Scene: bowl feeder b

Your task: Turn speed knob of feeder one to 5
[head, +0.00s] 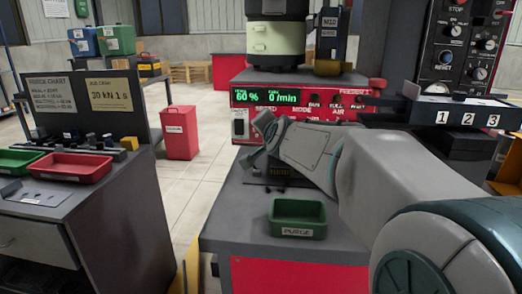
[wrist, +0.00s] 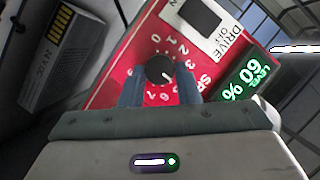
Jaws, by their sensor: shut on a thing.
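The speed knob (wrist: 160,70) is a small black round knob with a light pointer mark, set on a red panel (wrist: 118,75) with white dial numbers around it. My gripper (wrist: 158,82) is shut on the knob, with one blue finger on each side. The fingers hide part of the dial, and I cannot tell the pointer's exact number. A green display (wrist: 242,78) beside it reads 60 % level. In the head view the red feeder panel (head: 300,97) shows 60 % and 0 /min, and my arm hides the knob.
A drive switch (wrist: 200,15) is close to the knob. A green purge tray (head: 297,232) sits on the bench below my arm. A box with slots 1, 2, 3 (head: 468,118) and a control panel (head: 458,50) stand at the right. A red bin (head: 180,132) is on the floor.

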